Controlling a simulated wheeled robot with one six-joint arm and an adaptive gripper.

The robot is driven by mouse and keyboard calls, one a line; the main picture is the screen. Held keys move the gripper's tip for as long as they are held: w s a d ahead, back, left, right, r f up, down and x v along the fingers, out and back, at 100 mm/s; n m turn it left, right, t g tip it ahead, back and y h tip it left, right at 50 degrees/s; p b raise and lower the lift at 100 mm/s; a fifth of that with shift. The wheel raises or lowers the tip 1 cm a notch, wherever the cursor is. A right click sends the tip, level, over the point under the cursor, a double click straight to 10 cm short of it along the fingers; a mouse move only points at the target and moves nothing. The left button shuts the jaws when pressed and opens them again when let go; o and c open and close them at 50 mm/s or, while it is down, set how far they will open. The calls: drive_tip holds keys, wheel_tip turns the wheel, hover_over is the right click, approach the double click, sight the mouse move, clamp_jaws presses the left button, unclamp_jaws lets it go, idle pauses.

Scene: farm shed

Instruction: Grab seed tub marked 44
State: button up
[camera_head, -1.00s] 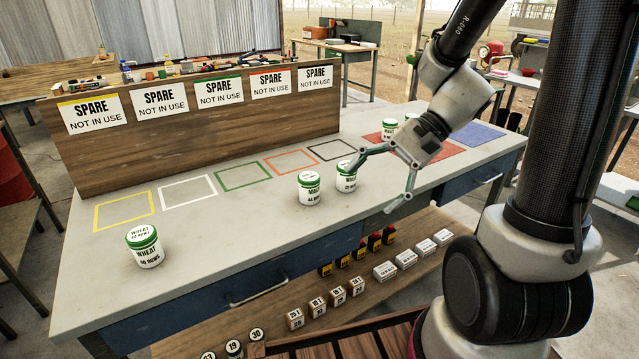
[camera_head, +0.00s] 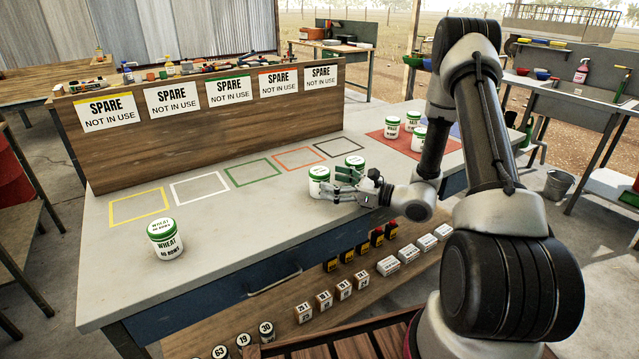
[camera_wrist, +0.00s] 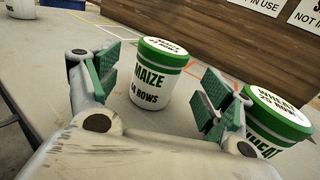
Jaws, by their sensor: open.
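A white tub with a green lid (camera_head: 318,181) stands on the bench. In the wrist view this tub (camera_wrist: 158,80) reads MAIZE and "4 ROWS", its first digit partly hidden. My gripper (camera_head: 340,186) is low over the bench, at the tub's right side in the head view. In the wrist view my gripper (camera_wrist: 160,92) is open, with one finger on each side of the tub and visible gaps. A WHEAT tub (camera_head: 355,162) stands close by; in the wrist view this WHEAT tub (camera_wrist: 276,118) is just outside the right finger, partly covered by it.
Another WHEAT tub (camera_head: 165,240) stands alone at the bench's left. Several tubs stand on the red mat (camera_head: 390,143) at the right. Coloured outlines mark the bench before a wooden board (camera_head: 200,125) with SPARE signs. A lower shelf (camera_head: 230,325) holds small boxes and jars.

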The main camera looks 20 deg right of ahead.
sight(320, 178)
drive_tip(key=x, duration=0.4)
drive_tip(key=shift+w+a, duration=0.15)
drive_tip(key=c, duration=1.2)
drive_tip(key=shift+r, duration=0.1)
drive_tip(key=shift+c, duration=0.2)
